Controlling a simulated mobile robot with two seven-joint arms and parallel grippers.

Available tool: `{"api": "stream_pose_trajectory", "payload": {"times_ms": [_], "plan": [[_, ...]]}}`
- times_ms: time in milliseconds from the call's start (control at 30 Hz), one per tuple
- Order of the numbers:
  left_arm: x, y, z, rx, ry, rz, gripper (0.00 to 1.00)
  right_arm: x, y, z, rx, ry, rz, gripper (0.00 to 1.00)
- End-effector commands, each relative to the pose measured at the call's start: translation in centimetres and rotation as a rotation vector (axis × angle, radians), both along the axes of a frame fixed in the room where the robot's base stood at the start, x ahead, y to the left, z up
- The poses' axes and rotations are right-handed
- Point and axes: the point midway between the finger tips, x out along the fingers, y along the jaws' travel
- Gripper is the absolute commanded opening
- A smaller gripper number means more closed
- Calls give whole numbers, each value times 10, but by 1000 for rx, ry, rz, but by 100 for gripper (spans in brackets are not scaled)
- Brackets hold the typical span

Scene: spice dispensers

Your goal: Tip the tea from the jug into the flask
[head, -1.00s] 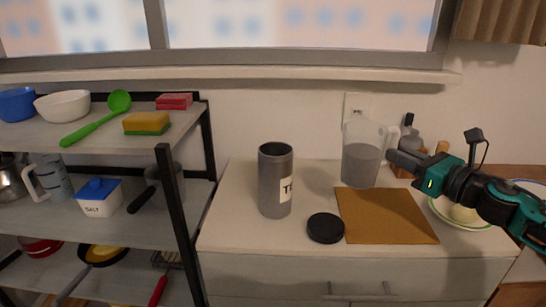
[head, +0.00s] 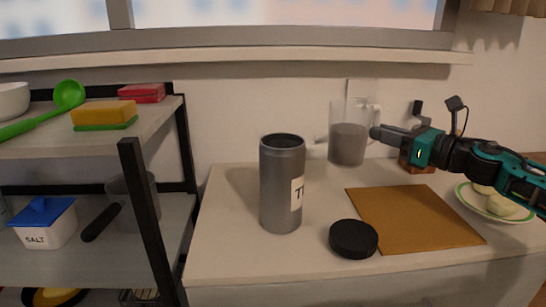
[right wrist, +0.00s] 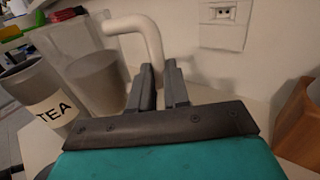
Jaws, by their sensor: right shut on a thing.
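The clear jug (head: 348,145), with grey contents, is upright behind the flask's right side, seemingly a little above the counter. My right gripper (head: 377,132) is shut on its handle from the right. In the right wrist view, the fingers (right wrist: 160,85) close on the pale handle (right wrist: 150,38), with the jug's grey contents (right wrist: 97,80) to the left. The grey flask (head: 281,190), labelled TEA, stands upright with its top uncovered; it also shows in the right wrist view (right wrist: 40,95). A black lid (head: 354,238) lies right of the flask. My left gripper is not in view.
A shelf rack (head: 150,215) with a salt box (head: 45,222) stands on the left. A wall outlet (right wrist: 226,25) is behind.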

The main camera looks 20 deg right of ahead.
Motion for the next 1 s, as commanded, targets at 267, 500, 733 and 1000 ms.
{"api": "stream_pose_trajectory", "payload": {"times_ms": [267,500,733,1000], "plan": [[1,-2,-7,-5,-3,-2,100,0,0,-10,2,-4,-1,0],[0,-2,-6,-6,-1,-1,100,0,0,-9,1,-4,-1,0],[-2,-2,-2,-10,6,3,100,-2,0,0,-47,-15,-3,0],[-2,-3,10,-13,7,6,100,-8,0,20,-170,-45,-5,0]]}}
